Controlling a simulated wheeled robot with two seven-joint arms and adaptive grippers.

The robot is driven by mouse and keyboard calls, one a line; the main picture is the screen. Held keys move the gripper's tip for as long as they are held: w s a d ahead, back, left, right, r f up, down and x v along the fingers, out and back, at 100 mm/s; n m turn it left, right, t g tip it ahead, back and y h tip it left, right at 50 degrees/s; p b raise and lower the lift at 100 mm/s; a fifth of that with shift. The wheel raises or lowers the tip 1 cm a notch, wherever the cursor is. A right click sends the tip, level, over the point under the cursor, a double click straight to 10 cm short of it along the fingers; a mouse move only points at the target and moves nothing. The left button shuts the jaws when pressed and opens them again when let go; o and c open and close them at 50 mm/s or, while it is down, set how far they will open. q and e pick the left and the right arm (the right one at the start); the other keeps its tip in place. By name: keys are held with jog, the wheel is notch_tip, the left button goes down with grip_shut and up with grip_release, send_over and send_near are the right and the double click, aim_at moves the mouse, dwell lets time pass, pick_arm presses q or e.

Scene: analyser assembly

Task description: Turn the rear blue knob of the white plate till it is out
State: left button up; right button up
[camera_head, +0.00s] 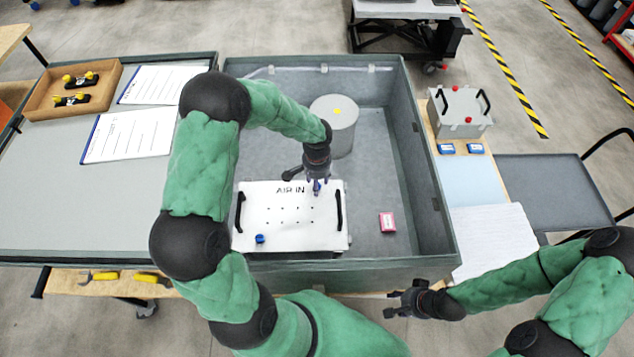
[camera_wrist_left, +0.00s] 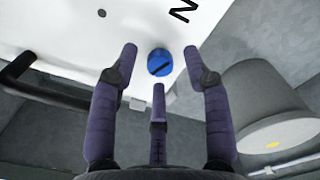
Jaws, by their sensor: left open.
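The white plate (camera_head: 280,225), marked "AIR IN" with black handles at both ends, lies in the large grey open case. Its rear blue knob (camera_wrist_left: 159,62) has a dark slot and sits at the plate's edge in the left wrist view; my left gripper hides it in the head view. A front blue knob (camera_head: 260,239) is near the plate's front left. My left gripper (camera_head: 316,188) points down over the plate's rear right; its spread fingers (camera_wrist_left: 158,72) are around the knob's line, with gaps beside it. My right gripper (camera_head: 391,304) is open and empty outside the case's front wall.
A grey cylinder (camera_head: 335,122) with a yellow spot stands behind the plate in the case. A pink box (camera_head: 387,222) lies right of the plate. The case walls (camera_head: 420,150) rise around them. A wooden tray (camera_head: 98,98) holds black parts with yellow knobs at left.

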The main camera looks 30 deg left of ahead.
pick_arm(q)
jog(key=shift+f, duration=0.35)
grip_shut()
jog(key=n+b, duration=0.3)
jog(key=b, duration=0.1)
jog(key=shift+f, duration=0.2)
jog(key=shift+r+n+b, duration=0.2)
jog(key=shift+n+b, duration=0.65)
jog(key=shift+n, duration=0.15)
grip_release()
